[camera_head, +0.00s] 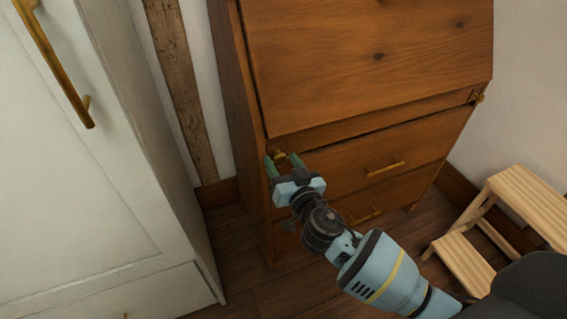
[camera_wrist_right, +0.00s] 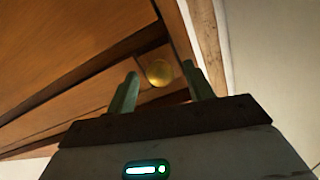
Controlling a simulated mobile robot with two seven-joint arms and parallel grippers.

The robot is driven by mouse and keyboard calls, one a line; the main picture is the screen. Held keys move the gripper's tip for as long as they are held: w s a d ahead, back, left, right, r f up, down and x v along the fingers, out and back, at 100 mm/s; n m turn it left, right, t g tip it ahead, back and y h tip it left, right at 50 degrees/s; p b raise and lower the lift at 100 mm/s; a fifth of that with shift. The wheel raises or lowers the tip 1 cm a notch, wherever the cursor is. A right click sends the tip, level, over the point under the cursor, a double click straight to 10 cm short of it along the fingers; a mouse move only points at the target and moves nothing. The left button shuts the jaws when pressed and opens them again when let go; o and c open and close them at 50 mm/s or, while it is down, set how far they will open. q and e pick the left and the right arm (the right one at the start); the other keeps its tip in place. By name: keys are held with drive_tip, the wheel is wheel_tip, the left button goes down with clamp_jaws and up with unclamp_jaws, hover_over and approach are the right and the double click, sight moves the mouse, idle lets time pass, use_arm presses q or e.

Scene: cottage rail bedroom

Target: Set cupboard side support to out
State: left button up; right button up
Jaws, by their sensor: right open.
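The wooden cupboard (camera_head: 370,60) has a sloped front with drawers below. A small brass knob (camera_head: 279,155) sits at the left end of the strip just under the sloped front; I take it to be on the side support. My right gripper (camera_head: 283,163) is open with its green fingers on either side of this knob. In the right wrist view the round knob (camera_wrist_right: 159,72) shows between the two fingertips (camera_wrist_right: 160,85), with gaps on both sides. A second brass knob (camera_head: 479,98) is at the right end of the strip. My left gripper is not in view.
A white wardrobe (camera_head: 90,180) with a brass handle stands close on the left. A wooden step stool (camera_head: 490,225) stands on the floor at the right. The drawers have brass bar handles (camera_head: 384,169). Dark floor shows between wardrobe and cupboard.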

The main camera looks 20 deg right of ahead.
drive_tip(key=c, duration=0.6)
clamp_jaws()
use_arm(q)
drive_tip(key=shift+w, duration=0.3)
use_arm(e)
drive_tip(key=shift+s, duration=0.1)
